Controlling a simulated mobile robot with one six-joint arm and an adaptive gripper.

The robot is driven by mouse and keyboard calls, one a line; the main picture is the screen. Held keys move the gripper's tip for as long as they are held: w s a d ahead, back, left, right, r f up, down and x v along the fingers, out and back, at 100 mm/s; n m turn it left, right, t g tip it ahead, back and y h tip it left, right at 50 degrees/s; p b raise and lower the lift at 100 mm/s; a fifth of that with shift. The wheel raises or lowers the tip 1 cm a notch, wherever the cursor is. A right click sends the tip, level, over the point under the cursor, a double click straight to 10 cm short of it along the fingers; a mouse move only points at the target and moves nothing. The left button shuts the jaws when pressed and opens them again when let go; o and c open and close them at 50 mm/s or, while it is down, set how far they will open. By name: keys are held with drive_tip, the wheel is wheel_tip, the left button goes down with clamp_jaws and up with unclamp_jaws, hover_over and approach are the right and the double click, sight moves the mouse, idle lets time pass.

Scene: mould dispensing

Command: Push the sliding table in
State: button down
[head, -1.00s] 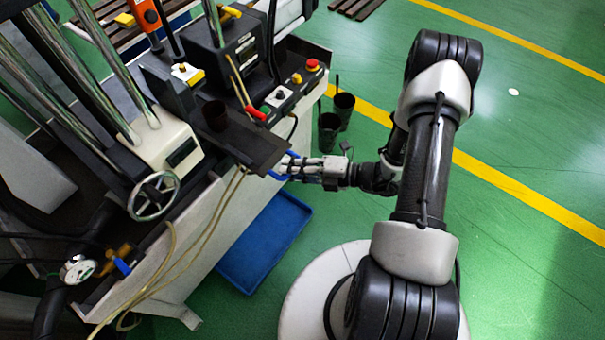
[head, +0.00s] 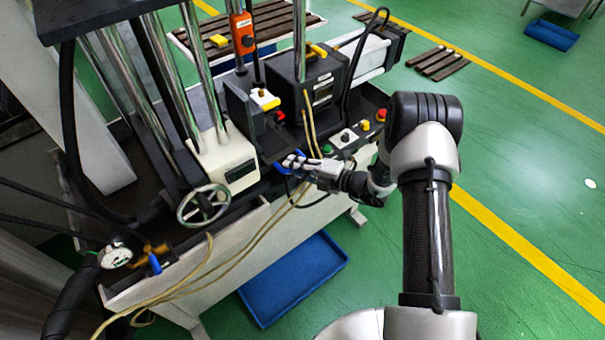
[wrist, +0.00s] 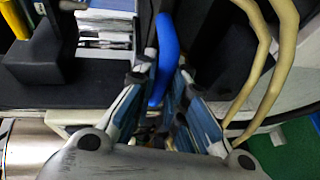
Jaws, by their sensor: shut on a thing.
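The sliding table (head: 268,150) is a dark flat plate in the machine, beside the cream block with the handwheel. Only a short part of it shows in front of the uprights in the head view. Its blue handle (head: 281,169) is at the front end, and also shows in the wrist view (wrist: 166,50). My gripper (head: 291,160) is shut on the blue handle, with its fingers on either side of it in the wrist view (wrist: 162,78). The fingers hide part of the handle.
A control panel (head: 345,138) with a red button is right of my gripper. Cream hoses (head: 220,262) hang close to the handle. A handwheel (head: 204,206) is on the left. A blue tray (head: 292,281) lies on the floor below.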

drive_tip(key=shift+w+r, duration=0.2)
drive_tip(key=c, duration=2)
unclamp_jaws()
drive_tip(key=shift+a, duration=0.1)
drive_tip(key=shift+c, duration=0.2)
drive_tip(key=shift+o, duration=1.3)
drive_tip(key=shift+w+a+f, duration=0.1)
drive_tip(key=shift+o, duration=0.9)
drive_tip(key=v, duration=1.2)
drive_tip(key=shift+f, duration=0.1)
